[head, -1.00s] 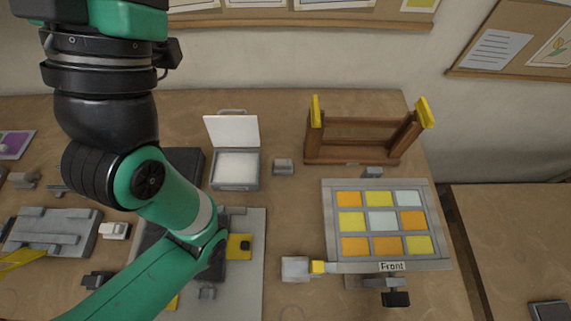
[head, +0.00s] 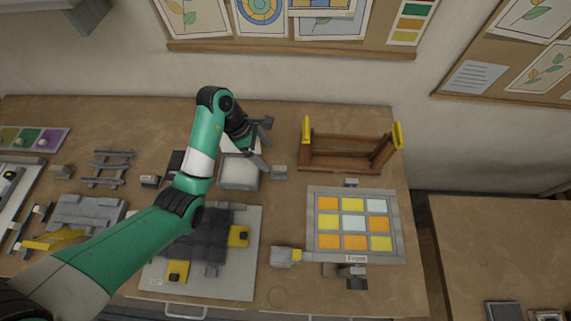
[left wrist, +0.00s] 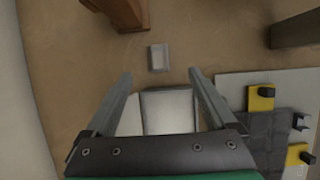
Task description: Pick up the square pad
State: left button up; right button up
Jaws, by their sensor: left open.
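A white square pad (head: 240,172) lies in a shallow grey box whose white lid (head: 243,144) stands open at the back, partly hidden by my arm. My left gripper (head: 262,142) is open and empty, above the back right of the box. In the left wrist view, the pad (left wrist: 168,110) shows between the two spread fingers, with the lid (left wrist: 130,118) to its left. The fingers appear apart from the pad; their exact height above it is hard to tell. My right gripper is out of view.
A small grey block (head: 280,173) stands right of the box. A wooden rack (head: 345,152) is at the back right, in front of it a framed panel of coloured squares (head: 313,222). A grey board (head: 240,280) is in front.

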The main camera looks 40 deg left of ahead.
pick_arm(q)
jog(key=b, duration=0.2)
send_over(278, 168)
jog(key=s, duration=0.2)
jog(key=f, duration=0.3)
jog(key=a+f, duration=0.1)
jog(key=f, duration=0.1)
jog(key=shift+w+f, duration=0.2)
jog(key=shift+w+d+f, duration=0.15)
jog(key=shift+f, duration=0.2)
jog(key=x, duration=0.2)
jog(key=b+x, duration=0.1)
jog(key=x, duration=0.1)
jog(key=shift+f+b, duration=0.25)
jog(key=shift+b, duration=0.05)
jog(key=shift+w+f, duration=0.2)
jog(key=shift+f, duration=0.2)
jog(key=shift+r, duration=0.1)
jog(key=shift+c, duration=0.3)
grip_shut()
